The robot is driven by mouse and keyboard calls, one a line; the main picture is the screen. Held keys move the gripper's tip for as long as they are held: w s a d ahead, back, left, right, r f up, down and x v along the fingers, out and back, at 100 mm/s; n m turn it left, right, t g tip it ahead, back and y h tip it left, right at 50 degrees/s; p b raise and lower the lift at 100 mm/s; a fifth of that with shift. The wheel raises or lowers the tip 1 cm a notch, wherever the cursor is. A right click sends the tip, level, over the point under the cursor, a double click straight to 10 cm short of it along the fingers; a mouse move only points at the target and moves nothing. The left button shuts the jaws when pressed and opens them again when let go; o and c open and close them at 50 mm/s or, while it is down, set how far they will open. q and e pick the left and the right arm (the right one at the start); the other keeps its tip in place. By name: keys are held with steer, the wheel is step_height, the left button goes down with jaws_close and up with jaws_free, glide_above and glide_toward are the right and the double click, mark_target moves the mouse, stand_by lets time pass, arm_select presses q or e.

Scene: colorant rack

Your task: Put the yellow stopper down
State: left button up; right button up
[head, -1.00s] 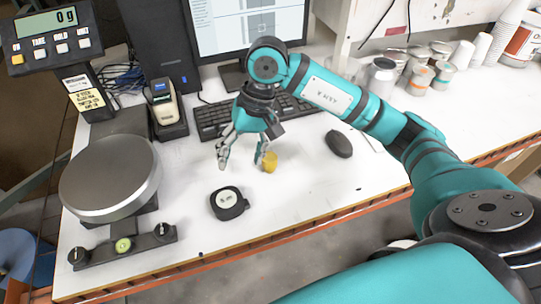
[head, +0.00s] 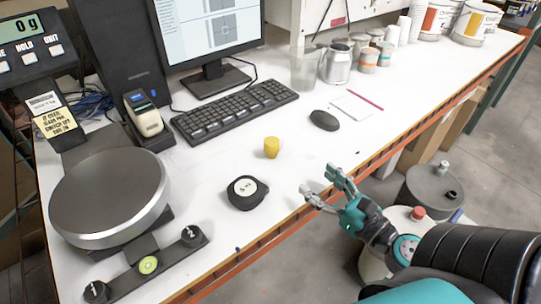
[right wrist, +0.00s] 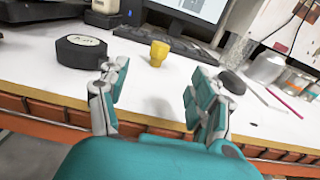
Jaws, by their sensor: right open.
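The yellow stopper (head: 271,147) stands on the white table in front of the keyboard, with nothing touching it. It also shows in the right wrist view (right wrist: 159,53), beyond my fingers. My right gripper (head: 324,187) is open and empty at the table's front edge, apart from the stopper and nearer to me. Its two spread fingers show in the right wrist view (right wrist: 155,105). My left gripper is in neither current view.
A black tape measure (head: 246,192) lies in front of the stopper. A keyboard (head: 234,111) is behind it and a black mouse (head: 324,120) to its right. A round scale (head: 110,190) stands at left. The table between stopper and mouse is clear.

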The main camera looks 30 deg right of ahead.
steer(key=p, duration=0.3)
glide_toward(273, 142)
steer(key=w+p, duration=0.3)
steer(key=w, duration=0.1)
steer(key=shift+w+p, duration=0.3)
steer(key=shift+w+f, duration=0.1)
steer(key=shift+w, duration=0.15)
steer(key=w, duration=0.1)
steer(key=w+p, duration=0.1)
steer(key=w, duration=0.1)
steer(key=w+a+p, duration=0.1)
steer(key=shift+w, duration=0.6)
steer(key=shift+s, duration=0.1)
steer(key=shift+c, duration=0.7)
steer(key=c, duration=1.1)
steer(key=shift+o, duration=0.2)
